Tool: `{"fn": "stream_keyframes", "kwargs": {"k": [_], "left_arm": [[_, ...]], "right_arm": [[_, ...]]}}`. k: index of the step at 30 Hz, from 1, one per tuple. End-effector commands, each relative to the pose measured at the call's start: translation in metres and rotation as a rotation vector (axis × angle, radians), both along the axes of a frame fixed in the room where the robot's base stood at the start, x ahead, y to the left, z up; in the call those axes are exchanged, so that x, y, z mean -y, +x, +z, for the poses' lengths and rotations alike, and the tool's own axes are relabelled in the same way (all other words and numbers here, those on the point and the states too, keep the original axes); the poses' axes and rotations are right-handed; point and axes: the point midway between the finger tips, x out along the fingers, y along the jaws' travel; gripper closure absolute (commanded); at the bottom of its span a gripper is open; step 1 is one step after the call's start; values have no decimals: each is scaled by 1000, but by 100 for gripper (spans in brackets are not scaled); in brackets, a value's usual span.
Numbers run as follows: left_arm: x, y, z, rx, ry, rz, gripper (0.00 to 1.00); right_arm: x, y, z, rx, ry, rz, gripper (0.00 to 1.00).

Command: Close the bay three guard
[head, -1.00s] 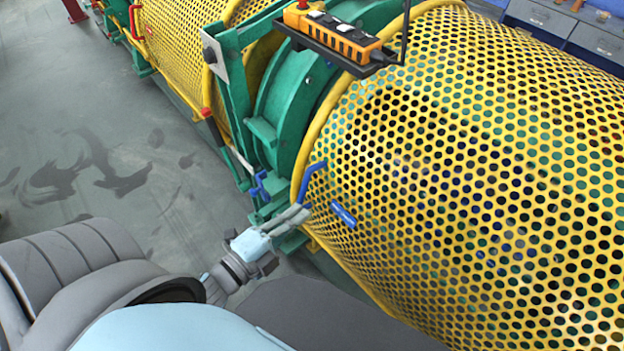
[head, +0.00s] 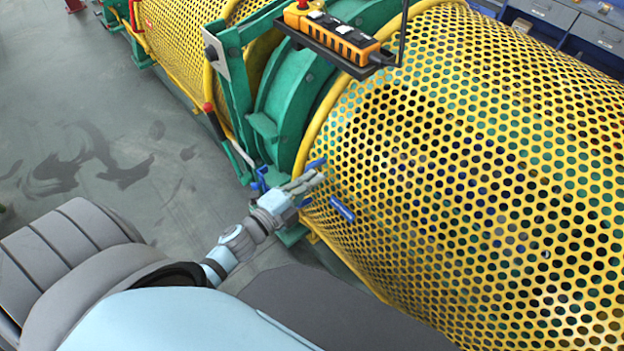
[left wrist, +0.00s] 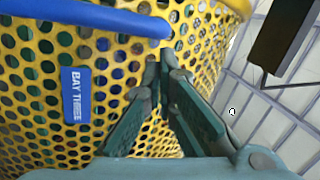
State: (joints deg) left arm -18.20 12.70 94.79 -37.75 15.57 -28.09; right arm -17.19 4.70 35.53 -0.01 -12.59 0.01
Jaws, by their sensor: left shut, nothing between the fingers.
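The bay three guard (head: 470,170) is a large curved yellow perforated cover on the right in the head view. It is down over the green machine, with its lower edge running toward the bottom. A blue plate reading "BAY THREE" (left wrist: 76,95) is on it in the left wrist view; the plate also shows in the head view (head: 342,209). A blue handle bar (left wrist: 95,18) crosses the top left of the wrist view. My left gripper (head: 316,178) is shut and empty, its fingertips (left wrist: 163,60) close to the handle's end; contact is unclear. My right gripper is not in view.
An orange control box (head: 338,38) hangs on a dark tray above the guard's left end. Green frame parts (head: 235,90) and a red-knobbed lever (head: 209,110) stand left of it. Another yellow guard (head: 175,45) lies beyond. The grey floor (head: 90,110) at left is clear.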

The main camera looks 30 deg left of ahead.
Motion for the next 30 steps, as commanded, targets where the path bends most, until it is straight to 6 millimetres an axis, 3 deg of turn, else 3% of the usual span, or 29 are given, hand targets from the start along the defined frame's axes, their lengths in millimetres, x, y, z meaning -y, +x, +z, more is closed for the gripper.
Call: {"fn": "stream_keyframes", "kwargs": {"k": [7, 11, 20, 26, 28, 30], "left_arm": [[-26, 9, -2, 0, 3, 0, 100], [-31, 11, -1, -1, 0, 1, 100], [-30, 10, 0, -2, -1, 2, 100], [-10, 2, 11, -1, -4, 5, 100], [3, -4, 16, -2, -4, 7, 100], [-1, -26, 7, -3, 4, 5, 100]], "right_arm": [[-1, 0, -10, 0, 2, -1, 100], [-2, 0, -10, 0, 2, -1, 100], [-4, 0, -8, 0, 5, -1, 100], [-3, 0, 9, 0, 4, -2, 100], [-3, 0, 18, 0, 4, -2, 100], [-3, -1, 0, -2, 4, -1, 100]]}}
